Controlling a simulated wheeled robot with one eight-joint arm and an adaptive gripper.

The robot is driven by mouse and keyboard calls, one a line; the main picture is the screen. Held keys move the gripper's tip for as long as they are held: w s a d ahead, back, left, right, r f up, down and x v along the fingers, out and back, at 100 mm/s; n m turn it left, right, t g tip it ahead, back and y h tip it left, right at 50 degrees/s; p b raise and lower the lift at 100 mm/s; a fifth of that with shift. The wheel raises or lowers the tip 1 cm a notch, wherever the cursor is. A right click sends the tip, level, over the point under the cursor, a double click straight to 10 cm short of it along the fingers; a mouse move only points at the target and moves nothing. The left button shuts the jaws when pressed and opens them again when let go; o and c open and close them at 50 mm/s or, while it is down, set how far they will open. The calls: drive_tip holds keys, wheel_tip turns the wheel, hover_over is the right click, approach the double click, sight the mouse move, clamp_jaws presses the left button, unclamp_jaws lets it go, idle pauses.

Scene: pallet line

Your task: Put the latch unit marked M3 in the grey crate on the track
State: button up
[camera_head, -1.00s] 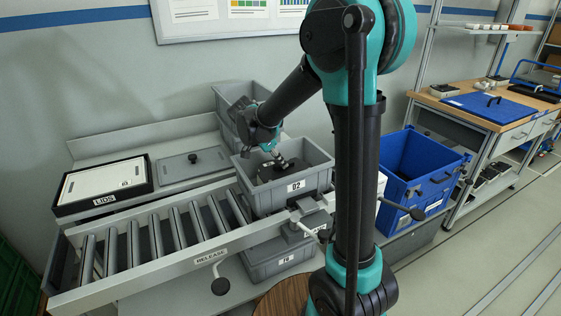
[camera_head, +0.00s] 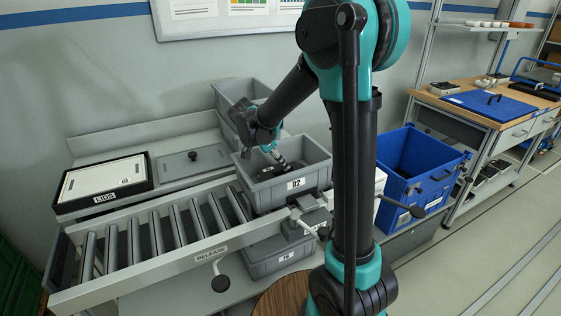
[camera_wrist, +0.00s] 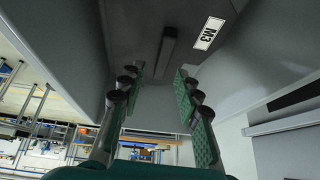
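The latch unit marked M3 (camera_wrist: 145,35) is dark, with a raised bar on its face and a white label. It lies inside a grey crate (camera_head: 295,187) marked 02, which stands at the right end of the roller track (camera_head: 160,232). My gripper (camera_head: 282,160) reaches down into this crate. In the wrist view my gripper (camera_wrist: 160,75) is open, with green finger pads on both sides and nothing between them. The raised bar shows just beyond the fingertips, apart from them. In the head view the crate's wall and my gripper partly hide the unit.
A lid tray marked LIDS (camera_head: 104,187) and a grey lid (camera_head: 192,163) lie behind the track. A blue crate (camera_head: 420,170) stands to the right, and a workbench (camera_head: 490,105) with a blue lid further right. Other grey crates stand behind and below.

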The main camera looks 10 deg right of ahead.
drive_tip(key=shift+r, duration=0.25)
drive_tip(key=v, duration=1.2)
drive_tip(key=shift+r, duration=0.4)
